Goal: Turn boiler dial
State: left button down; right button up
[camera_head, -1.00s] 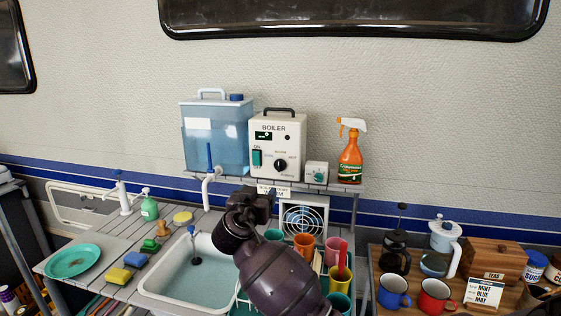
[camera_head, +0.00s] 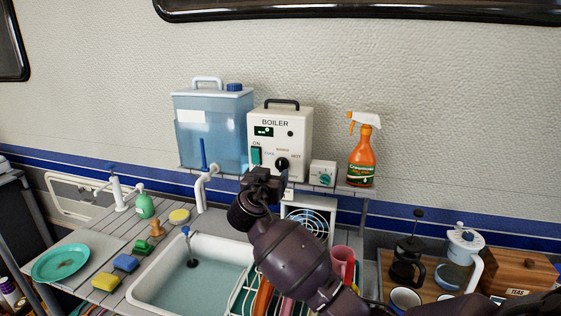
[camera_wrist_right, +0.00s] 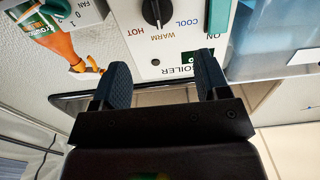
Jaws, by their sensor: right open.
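The white boiler (camera_head: 296,132) stands on a shelf against the wall. Its black round dial (camera_head: 282,164) is low on the front, among the COOL, WARM and HOT labels. My right gripper (camera_head: 264,176) is just below and left of the dial in the head view. In the right wrist view the boiler front (camera_wrist_right: 178,48) appears upside down, with the dial (camera_wrist_right: 155,12) at the top edge. There my right gripper's two fingers (camera_wrist_right: 162,72) are spread and empty, apart from the dial. The dial's exact setting is hard to read. My left gripper is out of view.
A blue water tank (camera_head: 212,130) stands left of the boiler. A small fan control box (camera_head: 323,174) and an orange spray bottle (camera_head: 361,157) stand to its right. The sink (camera_head: 195,275) and a fan (camera_head: 310,222) are below the shelf.

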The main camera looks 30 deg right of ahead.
aim_at(280, 162)
jog(key=p+x, duration=0.1)
jog(key=x, duration=0.7)
jog(key=shift+w+d, duration=0.35)
jog(key=shift+d, duration=0.1)
jog(key=shift+c, duration=0.3)
